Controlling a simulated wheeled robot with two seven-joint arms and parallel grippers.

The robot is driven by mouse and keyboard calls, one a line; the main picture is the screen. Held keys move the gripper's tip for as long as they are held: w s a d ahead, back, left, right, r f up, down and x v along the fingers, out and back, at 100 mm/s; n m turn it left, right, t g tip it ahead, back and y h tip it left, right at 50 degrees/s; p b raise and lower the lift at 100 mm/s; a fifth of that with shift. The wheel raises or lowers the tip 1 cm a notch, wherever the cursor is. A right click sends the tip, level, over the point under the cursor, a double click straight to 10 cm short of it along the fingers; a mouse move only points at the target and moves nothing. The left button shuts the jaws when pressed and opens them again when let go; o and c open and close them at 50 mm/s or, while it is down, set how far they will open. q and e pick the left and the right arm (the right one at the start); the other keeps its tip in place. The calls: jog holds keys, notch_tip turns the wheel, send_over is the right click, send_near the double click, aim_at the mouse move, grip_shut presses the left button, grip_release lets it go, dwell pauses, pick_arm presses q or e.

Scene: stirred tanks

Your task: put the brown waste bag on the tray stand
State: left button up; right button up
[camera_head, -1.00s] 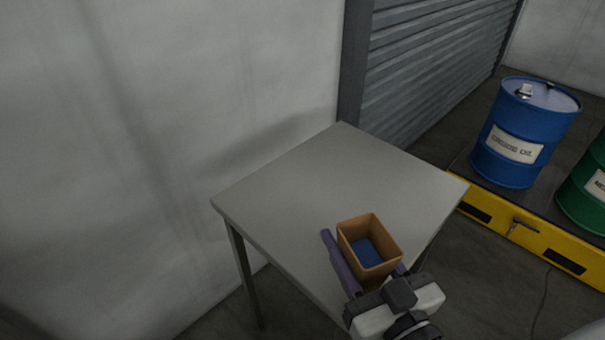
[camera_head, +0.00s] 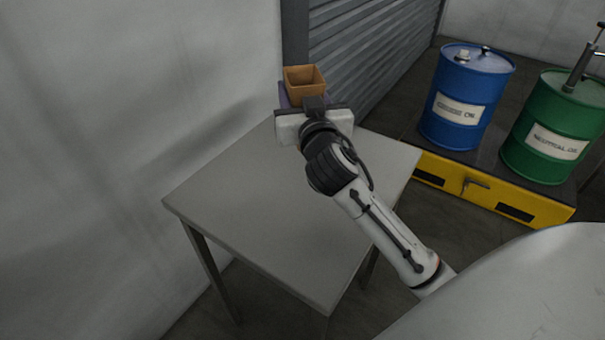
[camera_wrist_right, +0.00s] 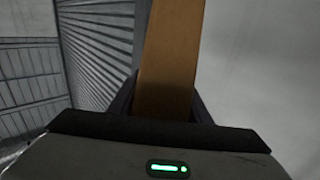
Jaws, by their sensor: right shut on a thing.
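The brown waste bag (camera_head: 304,89) is an open-topped, box-like bag, roughly upright in the head view. My right gripper (camera_head: 304,99) is shut on it, its dark fingers on either side. The bag also fills the middle of the right wrist view (camera_wrist_right: 170,60), between the fingers. A grey-topped stand (camera_head: 250,205) on thin legs is the only table-like thing in view; I take it as the tray stand. The bag appears over or just past its far corner; its base is hidden, so I cannot tell its height. My left gripper is not in view.
The stand's top is bare. A pale wall (camera_head: 120,100) runs along its left, and a grey roller shutter (camera_head: 370,50) stands behind. A blue drum (camera_head: 465,95) and a green drum (camera_head: 555,125) stand on a yellow-edged platform (camera_head: 440,178) at right.

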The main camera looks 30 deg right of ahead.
notch_tip(320, 180, down, 10)
jog(key=b, duration=0.2)
jog(key=shift+w+d+r, duration=0.15)
jog(key=shift+w+d, duration=0.05)
jog(key=shift+w, duration=0.2)
jog(key=o, duration=1)
jog(key=shift+r, duration=0.1)
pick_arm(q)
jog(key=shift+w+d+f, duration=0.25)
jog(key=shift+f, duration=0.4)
pick_arm(e)
jog(key=shift+o, duration=0.2)
pick_arm(q)
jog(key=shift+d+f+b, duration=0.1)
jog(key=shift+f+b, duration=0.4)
jog(key=shift+b, duration=0.25)
pick_arm(e)
jog(key=v, duration=1.2)
